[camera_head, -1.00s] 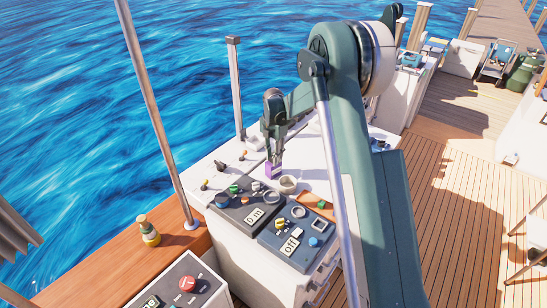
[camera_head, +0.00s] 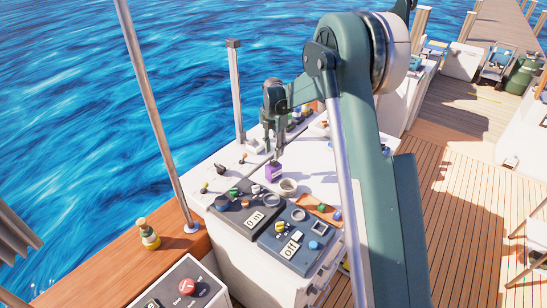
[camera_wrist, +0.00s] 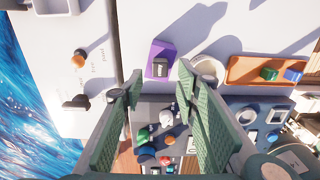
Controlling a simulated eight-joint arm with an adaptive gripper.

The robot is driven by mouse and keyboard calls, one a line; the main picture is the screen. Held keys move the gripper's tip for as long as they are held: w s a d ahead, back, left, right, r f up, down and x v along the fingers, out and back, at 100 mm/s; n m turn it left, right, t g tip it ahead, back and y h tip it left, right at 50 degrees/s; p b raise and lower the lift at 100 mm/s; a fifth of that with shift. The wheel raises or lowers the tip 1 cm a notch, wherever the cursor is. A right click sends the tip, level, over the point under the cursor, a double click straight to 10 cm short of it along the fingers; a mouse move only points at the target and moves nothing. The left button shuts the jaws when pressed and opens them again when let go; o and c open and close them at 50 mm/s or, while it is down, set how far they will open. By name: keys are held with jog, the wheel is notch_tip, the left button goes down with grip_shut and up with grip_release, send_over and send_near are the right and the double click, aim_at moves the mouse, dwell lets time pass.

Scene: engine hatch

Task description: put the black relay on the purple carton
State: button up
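The purple carton (camera_head: 273,173) stands on the white counter, beyond the control panels. In the wrist view it (camera_wrist: 153,50) lies just past my fingertips. A small dark block, which looks like the black relay (camera_wrist: 160,68), rests on top of the carton near its edge. It also shows as a dark spot on the carton in the head view (camera_head: 274,162). My gripper (camera_wrist: 160,84) is open, its green-padded fingers wide apart with nothing between them. In the head view my gripper (camera_head: 275,147) hangs just above the carton and relay.
A pale round bowl (camera_head: 289,187) stands close beside the carton. An orange tray (camera_wrist: 240,71) with small green and blue pieces lies to the right. Control panels (camera_head: 290,240) with knobs fill the near side. Small levers (camera_head: 219,168) stand at the counter's left.

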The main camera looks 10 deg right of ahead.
notch_tip(320, 180, up, 6)
jog(key=shift+r, duration=0.25)
dwell(0.5)
jog(key=shift+s+r, duration=0.1)
jog(key=s+d+r+m+t, duration=0.25)
jog(key=s+r+m, duration=0.35)
jog(key=s+r, duration=0.45)
jog(key=s+d+r+m+t, duration=0.1)
jog(key=s+d+r+m, duration=0.2)
jog(key=s+r+m, duration=0.8)
jog(key=s+d+f+m+t, duration=0.1)
jog(key=s+f+m, duration=0.1)
jog(key=s, duration=0.8)
jog(key=s+d+f+m+t, duration=0.1)
jog(key=s+f+m, duration=0.2)
jog(key=s, duration=0.8)
jog(key=s+d+f+m+t, duration=0.1)
jog(key=s+m, duration=0.4)
jog(key=s, duration=0.5)
jog(key=shift+s+d+f+t, duration=0.2)
jog(key=shift+d+f+t, duration=0.15)
jog(key=shift+f, duration=0.5)
